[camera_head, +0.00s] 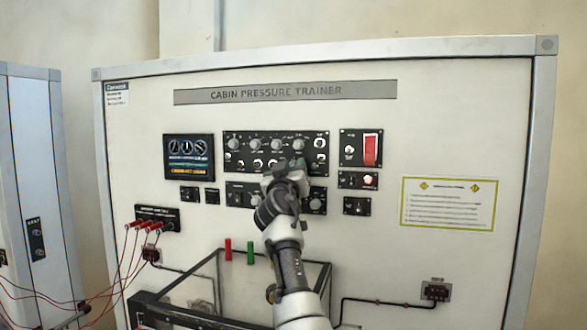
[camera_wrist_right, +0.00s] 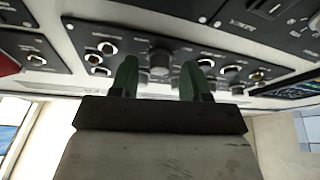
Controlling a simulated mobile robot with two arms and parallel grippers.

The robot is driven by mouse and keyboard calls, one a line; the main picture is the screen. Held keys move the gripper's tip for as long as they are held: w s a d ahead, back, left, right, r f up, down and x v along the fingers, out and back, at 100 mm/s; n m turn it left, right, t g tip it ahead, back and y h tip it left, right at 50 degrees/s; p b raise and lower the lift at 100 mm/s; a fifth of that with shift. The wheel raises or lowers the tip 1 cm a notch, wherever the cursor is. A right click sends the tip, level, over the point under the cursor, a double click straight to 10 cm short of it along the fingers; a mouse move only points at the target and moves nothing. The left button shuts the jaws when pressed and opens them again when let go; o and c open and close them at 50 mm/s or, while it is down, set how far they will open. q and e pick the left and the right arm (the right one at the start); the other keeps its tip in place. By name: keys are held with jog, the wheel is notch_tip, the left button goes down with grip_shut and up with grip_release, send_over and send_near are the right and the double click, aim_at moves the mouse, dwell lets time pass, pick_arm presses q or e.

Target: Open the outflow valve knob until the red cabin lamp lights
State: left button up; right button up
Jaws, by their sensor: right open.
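The Cabin Pressure Trainer board (camera_head: 290,110) carries a wide black panel (camera_head: 230,140) with several grey knobs, and a lower black panel (camera_head: 315,201) with a knob at its right. I cannot read which knob is the outflow valve. My right gripper (camera_head: 284,168) is in front of these panels and hides part of both. In the right wrist view its dark green fingers (camera_wrist_right: 158,78) are open, with a dark grey knob (camera_wrist_right: 160,60) showing in the gap beyond them; I cannot tell if they touch it. A small pale-reddish round lamp (camera_head: 368,180) is on a small panel at the right; I cannot tell whether it is lit.
A red switch cover (camera_head: 370,150) is above the lamp. A dark display (camera_head: 188,157) is left of the knob panels. A clear-sided box (camera_head: 207,275) with red and green posts stands below. Red cables (camera_head: 122,260) hang at the left.

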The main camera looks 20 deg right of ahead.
jog(key=shift+w, duration=0.1)
jog(key=shift+c, duration=0.6)
jog(key=c, duration=0.5)
grip_shut()
jog(key=shift+s+n+y+p, duration=0.2)
jog(key=shift+n+y+p, duration=0.25)
jog(key=shift+n, duration=0.45)
pick_arm(q)
jog(key=shift+w+a+r, duration=0.1)
jog(key=shift+r, duration=0.35)
pick_arm(e)
jog(key=o, duration=0.6)
grip_release()
jog(key=shift+w, duration=0.1)
